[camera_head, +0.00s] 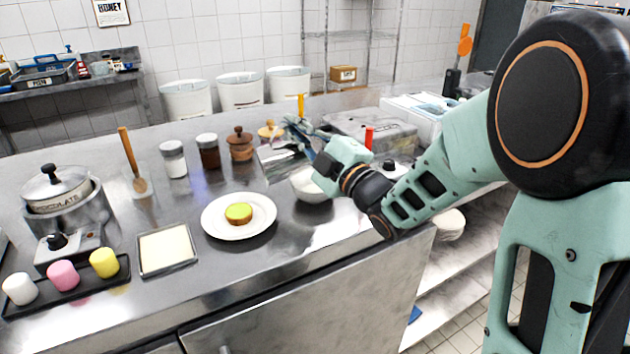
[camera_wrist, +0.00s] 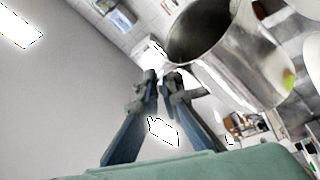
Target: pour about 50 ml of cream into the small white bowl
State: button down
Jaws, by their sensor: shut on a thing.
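The small white bowl (camera_head: 308,186) stands on the steel counter, right of the white plate and partly hidden by my gripper. My gripper (camera_head: 298,128) is above and behind the bowl in the head view. In the wrist view my gripper's fingertips (camera_wrist: 161,80) are closed together at the side of a shiny metal jug (camera_wrist: 243,68). I take them to be shut on its handle, though glare blurs the contact. The jug's dark mouth shows at the top. I cannot see cream in it or any stream. The jug is hard to make out in the head view.
Jars (camera_head: 173,158), a brown pot (camera_head: 241,145) and a grey machine (camera_head: 375,132) stand behind. A square tray (camera_head: 168,268) lies at the front. Some counter is clear before the bowl.

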jog(key=shift+w+d+r+m+t+b, duration=0.15)
jog(key=shift+d+m+t+b, duration=0.15)
jog(key=shift+m+b, duration=0.15)
dwell(1.0)
